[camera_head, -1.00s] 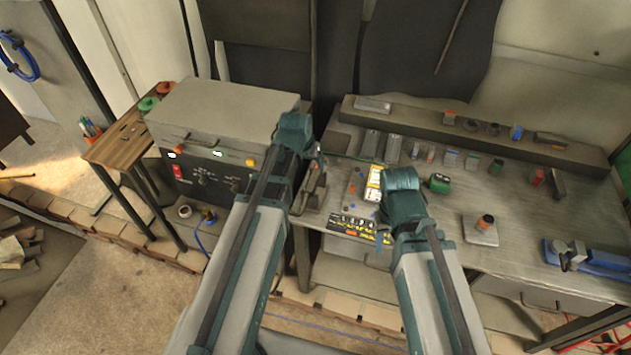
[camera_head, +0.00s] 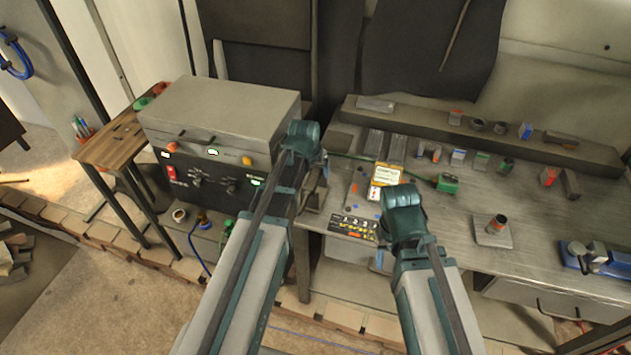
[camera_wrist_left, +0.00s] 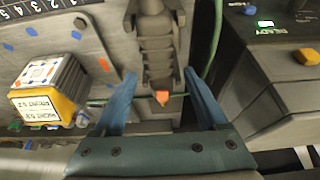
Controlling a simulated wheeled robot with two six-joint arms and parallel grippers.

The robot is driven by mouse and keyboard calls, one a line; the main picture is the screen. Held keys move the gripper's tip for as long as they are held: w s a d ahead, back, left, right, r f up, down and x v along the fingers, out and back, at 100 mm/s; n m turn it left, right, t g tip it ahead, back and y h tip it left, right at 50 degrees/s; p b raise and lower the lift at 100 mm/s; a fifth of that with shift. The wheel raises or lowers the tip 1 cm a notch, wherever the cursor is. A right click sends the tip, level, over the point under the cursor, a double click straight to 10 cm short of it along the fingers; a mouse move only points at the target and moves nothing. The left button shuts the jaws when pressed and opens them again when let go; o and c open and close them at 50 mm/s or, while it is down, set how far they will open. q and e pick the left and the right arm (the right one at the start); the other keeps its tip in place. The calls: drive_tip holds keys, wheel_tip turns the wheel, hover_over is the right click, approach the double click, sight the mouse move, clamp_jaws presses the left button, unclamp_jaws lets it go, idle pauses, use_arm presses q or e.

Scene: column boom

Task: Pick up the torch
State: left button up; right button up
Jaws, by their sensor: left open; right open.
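A grey ribbed body with an orange tip (camera_wrist_left: 162,97), probably the torch, lies between the blue fingers of my left gripper (camera_wrist_left: 159,75) in the left wrist view. The fingers stand apart on either side of it and I see no clear contact. In the head view my left gripper (camera_head: 322,172) is near the bench's left end beside the grey machine; its wrist and arm hide most of the fingers and the torch there. My right gripper (camera_head: 380,259) is mostly hidden behind its own wrist, at the bench's front edge; only a bit of blue finger shows.
The machine (camera_head: 215,105) stands left of the bench (camera_head: 440,235). A yellow-and-white box (camera_head: 384,181) is on the bench, also in the left wrist view (camera_wrist_left: 48,92). A green hose (camera_wrist_left: 217,40) passes close to my left fingers.

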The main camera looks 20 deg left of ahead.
use_arm(q)
drive_tip(key=shift+b+x, duration=0.55)
drive_tip(key=shift+x, duration=0.55)
clamp_jaws()
